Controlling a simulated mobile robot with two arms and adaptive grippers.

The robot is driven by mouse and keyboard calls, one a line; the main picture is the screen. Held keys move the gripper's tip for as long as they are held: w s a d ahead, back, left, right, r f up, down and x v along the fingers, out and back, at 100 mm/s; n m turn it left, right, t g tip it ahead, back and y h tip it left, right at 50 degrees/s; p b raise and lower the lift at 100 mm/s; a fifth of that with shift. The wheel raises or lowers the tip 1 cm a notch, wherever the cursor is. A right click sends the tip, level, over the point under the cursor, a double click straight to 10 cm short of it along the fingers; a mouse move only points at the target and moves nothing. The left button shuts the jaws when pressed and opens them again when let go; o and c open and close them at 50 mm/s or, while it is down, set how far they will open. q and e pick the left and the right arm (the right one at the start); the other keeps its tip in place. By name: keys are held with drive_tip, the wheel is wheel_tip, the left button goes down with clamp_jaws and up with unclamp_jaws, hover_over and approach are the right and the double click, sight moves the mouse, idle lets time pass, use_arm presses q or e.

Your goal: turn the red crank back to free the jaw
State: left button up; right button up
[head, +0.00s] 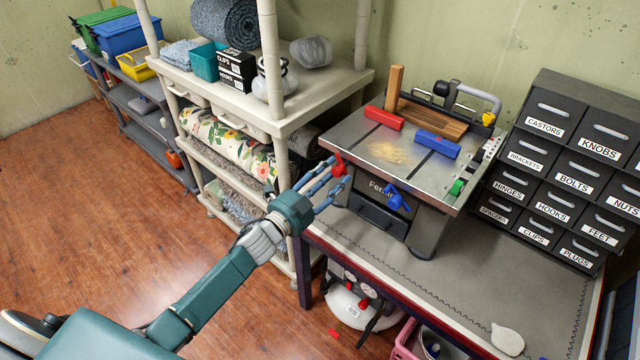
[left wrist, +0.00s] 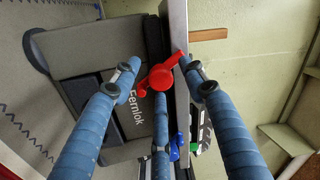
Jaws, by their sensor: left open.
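The red crank (head: 338,166) sticks out from the front left of the bench machine (head: 375,190) marked Fernlok. My left gripper (head: 336,174) is open, with its fingers spread about the crank. In the left wrist view the red crank (left wrist: 161,77) shows between the fingertips; I cannot tell whether they touch it. A red jaw block (head: 384,117) and a blue jaw block (head: 437,144) lie on the metal top, with a wooden piece (head: 430,118) behind them. A blue crank (head: 398,199) is on the front, right of the red one. My right gripper is out of view.
Black labelled drawers (head: 560,150) stand right of the machine. A cream shelf (head: 325,95) with rolled rugs and boxes stands close on the left. The grey workbench (head: 470,285) is mostly bare in front, with a pale flat piece (head: 508,340) near its edge.

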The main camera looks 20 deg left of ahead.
use_arm(q)
drive_tip(key=v, duration=1.1)
drive_tip(key=shift+s+a, duration=0.15)
drive_tip(key=shift+a, duration=0.1)
drive_tip(key=shift+r, duration=0.15)
